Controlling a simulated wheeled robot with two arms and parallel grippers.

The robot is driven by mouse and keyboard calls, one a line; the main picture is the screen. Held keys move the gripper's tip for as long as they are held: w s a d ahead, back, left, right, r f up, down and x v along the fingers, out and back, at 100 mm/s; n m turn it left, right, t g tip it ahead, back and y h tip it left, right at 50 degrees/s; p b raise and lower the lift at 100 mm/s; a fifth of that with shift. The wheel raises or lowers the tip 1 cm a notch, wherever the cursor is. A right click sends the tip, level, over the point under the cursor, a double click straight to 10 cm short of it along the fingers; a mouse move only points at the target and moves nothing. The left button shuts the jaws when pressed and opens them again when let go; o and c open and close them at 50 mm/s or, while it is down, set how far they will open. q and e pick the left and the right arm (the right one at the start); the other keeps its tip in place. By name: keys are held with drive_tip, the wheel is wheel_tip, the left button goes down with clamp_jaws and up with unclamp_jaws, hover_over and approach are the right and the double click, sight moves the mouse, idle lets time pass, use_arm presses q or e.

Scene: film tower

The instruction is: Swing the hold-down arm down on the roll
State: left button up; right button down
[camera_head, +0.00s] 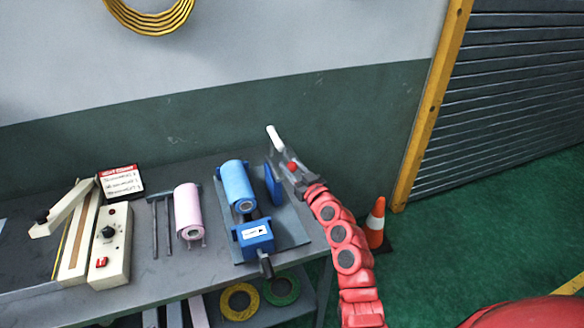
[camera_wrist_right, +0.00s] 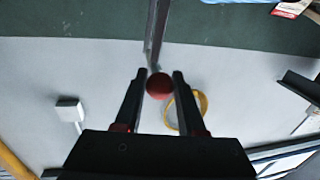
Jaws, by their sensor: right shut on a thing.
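The blue roll (camera_head: 237,184) lies on a grey-based stand on the table, left of my right gripper (camera_head: 287,167). The hold-down arm's red ball knob (camera_head: 292,166) sits at that gripper, and in the right wrist view the knob (camera_wrist_right: 160,85) is between its two fingers. The gripper is shut on the knob. A grey metal bar (camera_wrist_right: 157,35) runs from the knob in the wrist view. The hold-down arm is raised, apart from the roll. A white rod end (camera_head: 275,138) shows beyond the gripper. The fingers partly hide the arm. My left gripper is not in view.
A blue upright plate (camera_head: 273,185) stands right of the roll, and a blue block with a white label (camera_head: 255,237) in front. A pink roll (camera_head: 188,210) and a cream sealer (camera_head: 112,245) stand left. An orange cone (camera_head: 376,222) is on the floor right of the table.

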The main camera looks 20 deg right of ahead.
drive_tip(key=shift+a, duration=0.1)
drive_tip(key=shift+a+n+b, duration=0.6)
drive_tip(key=shift+n+b, duration=0.1)
drive_tip(key=shift+b, duration=0.15)
drive_tip(key=a+f+n+g+h+b, duration=0.1)
drive_tip(key=a+f+n+h+b, duration=0.1)
drive_tip(key=a+f+n+b, duration=0.4)
drive_tip(key=shift+s+a+f+n+g+h+b, duration=0.3)
drive_tip(key=shift+a+n+b, duration=2.1)
drive_tip(key=shift+n+b, duration=1.95)
drive_tip(key=shift+w+f, duration=0.1)
drive_tip(key=shift+f, duration=0.05)
